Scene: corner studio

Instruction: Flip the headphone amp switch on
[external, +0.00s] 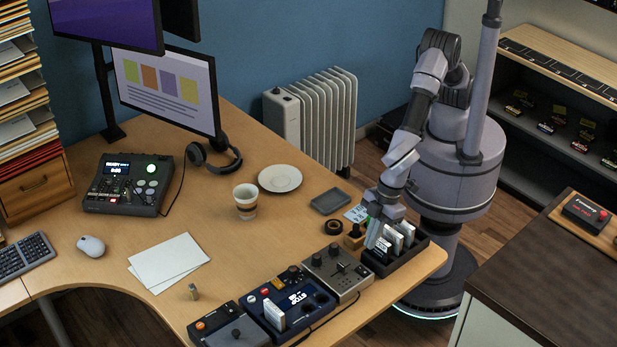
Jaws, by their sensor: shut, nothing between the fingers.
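My gripper (376,238) is shut and empty. It points down over the right end of the desk, by a black holder (410,257) with upright pale cards. I cannot tell if it touches them. Which unit is the headphone amp is not clear. A grey box with knobs and a small lever (338,271) stands just left of and nearer than my gripper. Switch positions are too small to read.
Headphones (214,157) lie near a console with a lit screen (128,184). A cup (246,200), saucer (280,178), grey tray (330,201) and black roll (333,227) are on the desk. A dark-topped counter (545,270) stands at right. The desk's middle is mostly free.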

